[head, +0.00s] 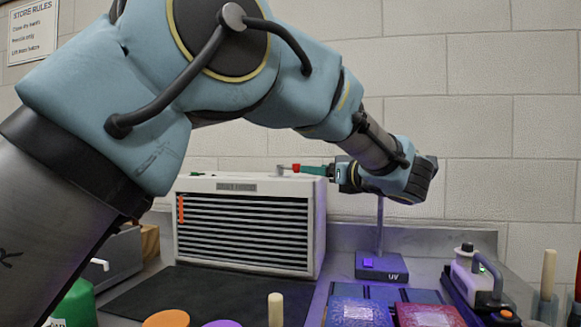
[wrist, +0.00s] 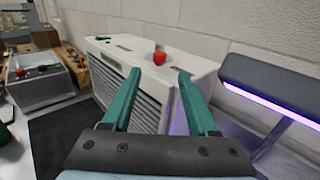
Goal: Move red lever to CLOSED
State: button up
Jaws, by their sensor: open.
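The red lever shows as a red knob (head: 295,167) on top of a white slatted cabinet (head: 250,187). In the wrist view the red knob (wrist: 159,57) stands on a pale mount near the cabinet's back edge. My gripper (head: 303,169) is level with the knob and reaches in from the right. Its green fingers (wrist: 158,75) are spread apart, with the knob just ahead of the gap between their tips. I see no contact. No OPEN or CLOSED marking can be read.
A UV lamp (head: 381,268) stands right of the cabinet, its head (wrist: 275,85) beside my gripper. An orange strip (head: 181,208) is on the cabinet front. A grey box (wrist: 40,90) stands at left. A dark mat (head: 200,297) lies in front. The wall is close behind.

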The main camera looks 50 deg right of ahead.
aim_at(297, 167)
jog(key=p+x, duration=0.3)
jog(key=x, duration=0.7)
jog(key=shift+s, duration=0.1)
grip_shut()
dwell(1.1)
